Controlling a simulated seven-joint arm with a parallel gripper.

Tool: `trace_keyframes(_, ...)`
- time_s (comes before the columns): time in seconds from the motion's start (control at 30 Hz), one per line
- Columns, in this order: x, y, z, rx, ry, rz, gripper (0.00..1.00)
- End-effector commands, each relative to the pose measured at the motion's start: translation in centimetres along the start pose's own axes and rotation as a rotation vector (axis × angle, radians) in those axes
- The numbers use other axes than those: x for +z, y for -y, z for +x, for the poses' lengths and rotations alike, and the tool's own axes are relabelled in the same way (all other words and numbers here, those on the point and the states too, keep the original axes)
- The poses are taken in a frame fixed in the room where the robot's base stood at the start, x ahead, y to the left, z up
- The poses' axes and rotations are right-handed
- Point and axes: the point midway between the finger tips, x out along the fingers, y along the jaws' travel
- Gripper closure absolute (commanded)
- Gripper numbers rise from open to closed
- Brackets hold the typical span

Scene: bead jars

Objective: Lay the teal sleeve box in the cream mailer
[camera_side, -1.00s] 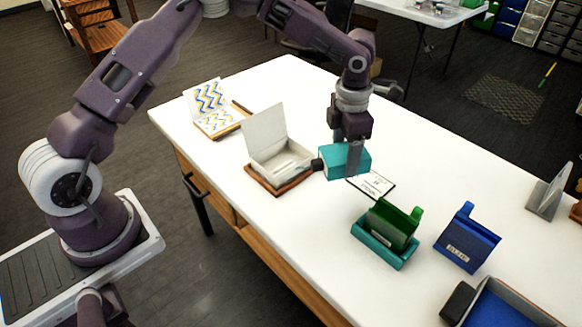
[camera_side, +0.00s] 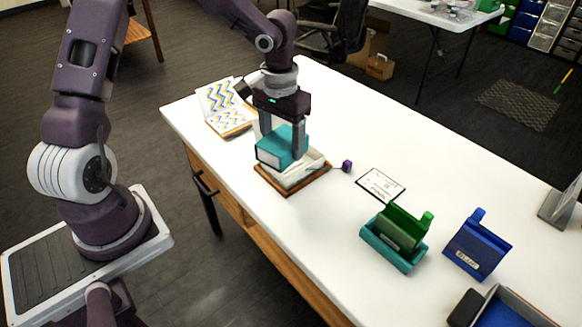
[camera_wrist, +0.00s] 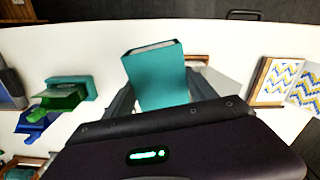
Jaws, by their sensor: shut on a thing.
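The teal sleeve box (camera_side: 283,146) is held between the fingers of my gripper (camera_side: 282,148), which is shut on it. The cream mailer (camera_side: 309,170) lies open on a brown wooden base, and the box is above it, over its tray. The box and my gripper hide much of the mailer, including most of its raised lid. I cannot tell whether the box touches the mailer. In the wrist view the teal box (camera_wrist: 157,78) stands between the fingers, with part of the mailer (camera_wrist: 222,84) behind it at the right.
A zigzag-patterned open box (camera_side: 228,110) stands behind, at the left. A purple cube tag (camera_side: 347,166) is by the mailer's right side. A printed card (camera_side: 381,185), a green holder in a teal tray (camera_side: 394,250) and a blue holder (camera_side: 477,244) are further right.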

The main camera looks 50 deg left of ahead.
Motion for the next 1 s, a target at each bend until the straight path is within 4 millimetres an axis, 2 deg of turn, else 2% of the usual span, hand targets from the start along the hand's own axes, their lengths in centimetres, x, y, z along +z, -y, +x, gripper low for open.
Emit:
trace_keyframes(0.1,0.8,0.8,-0.1,-0.004,0.001,0.146,0.86)
trace_keyframes(0.2,1.1,1.1,-0.1,-0.006,0.002,0.203,0.86)
trace_keyframes(0.37,0.6,1.2,0.1,-0.007,0.001,0.089,0.86)
trace_keyframes(0.67,-1.7,1.4,0.7,-0.009,-0.010,-0.501,0.86)
trace_keyframes(1.0,-4.8,2.0,1.8,-0.021,-0.021,-1.330,0.86)
